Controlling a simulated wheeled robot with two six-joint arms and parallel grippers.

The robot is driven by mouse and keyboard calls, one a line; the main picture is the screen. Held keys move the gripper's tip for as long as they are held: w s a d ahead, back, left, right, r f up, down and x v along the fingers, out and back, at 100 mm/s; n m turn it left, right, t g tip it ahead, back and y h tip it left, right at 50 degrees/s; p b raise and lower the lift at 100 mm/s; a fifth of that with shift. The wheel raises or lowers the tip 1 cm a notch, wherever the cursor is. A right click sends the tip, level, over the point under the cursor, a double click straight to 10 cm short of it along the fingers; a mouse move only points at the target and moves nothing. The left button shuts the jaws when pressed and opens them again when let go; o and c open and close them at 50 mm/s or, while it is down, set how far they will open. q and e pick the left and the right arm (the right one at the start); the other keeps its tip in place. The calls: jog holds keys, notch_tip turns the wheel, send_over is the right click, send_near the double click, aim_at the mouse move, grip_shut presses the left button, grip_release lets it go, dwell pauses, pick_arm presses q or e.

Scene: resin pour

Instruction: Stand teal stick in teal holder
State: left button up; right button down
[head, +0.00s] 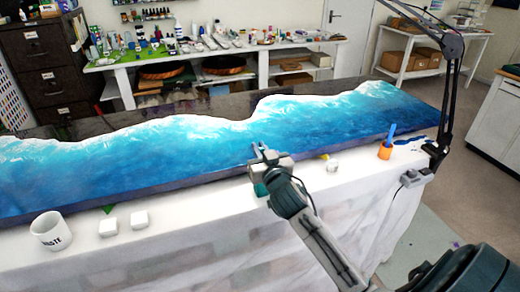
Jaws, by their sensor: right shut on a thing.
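My right gripper (264,153) reaches in from the lower right and is over the near edge of the blue resin table. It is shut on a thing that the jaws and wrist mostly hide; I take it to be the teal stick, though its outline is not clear. A small teal patch (260,189), which may be the teal holder, shows just below and left of the gripper on the white-covered front ledge. My wrist hides most of it, and I cannot tell whether stick and holder touch. My left gripper is out of view.
An orange cup (384,152) with a blue stick (391,133) stands at the right. A white mug (51,231) stands at the left. Small white blocks (139,219) lie on the white cover (190,210). A black lamp arm (452,90) rises at the right.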

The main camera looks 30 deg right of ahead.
jog(key=c, duration=1.4)
grip_release()
jog(key=shift+c, duration=0.2)
jog(key=b+v, duration=0.3)
jog(key=v, duration=0.7)
jog(key=shift+s, duration=0.4)
